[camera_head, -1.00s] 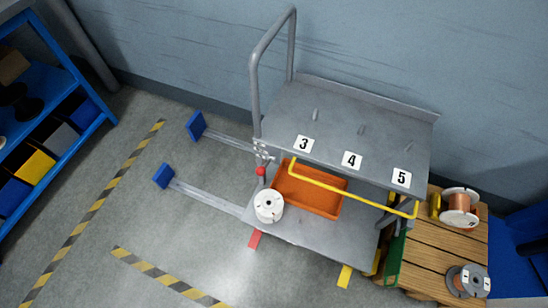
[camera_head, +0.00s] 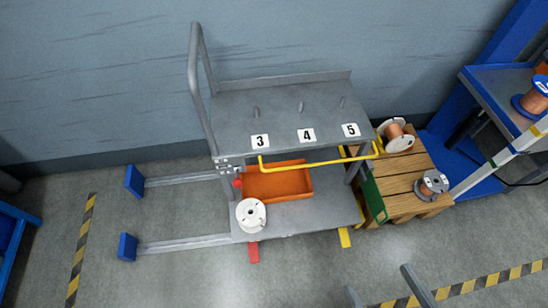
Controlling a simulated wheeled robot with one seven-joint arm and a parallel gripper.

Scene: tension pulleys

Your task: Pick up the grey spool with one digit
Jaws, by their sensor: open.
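A grey spool (camera_head: 431,185) wound with copper wire stands at the front right of a wooden slatted platform (camera_head: 402,185). Small white labels show on its flange, but their digits are too small to read surely. A white-flanged spool (camera_head: 397,135) with copper wire lies at the back of the same platform. A white spool (camera_head: 251,215) stands on the lower deck of the grey cart. A blue-flanged copper spool (camera_head: 535,98) is on a bench at the right edge.
The grey cart (camera_head: 280,95) has an upper shelf with pegs and labels 3, 4 and 5. An orange tray (camera_head: 278,181) sits on its lower deck. A yellow rail (camera_head: 310,163) crosses its front.

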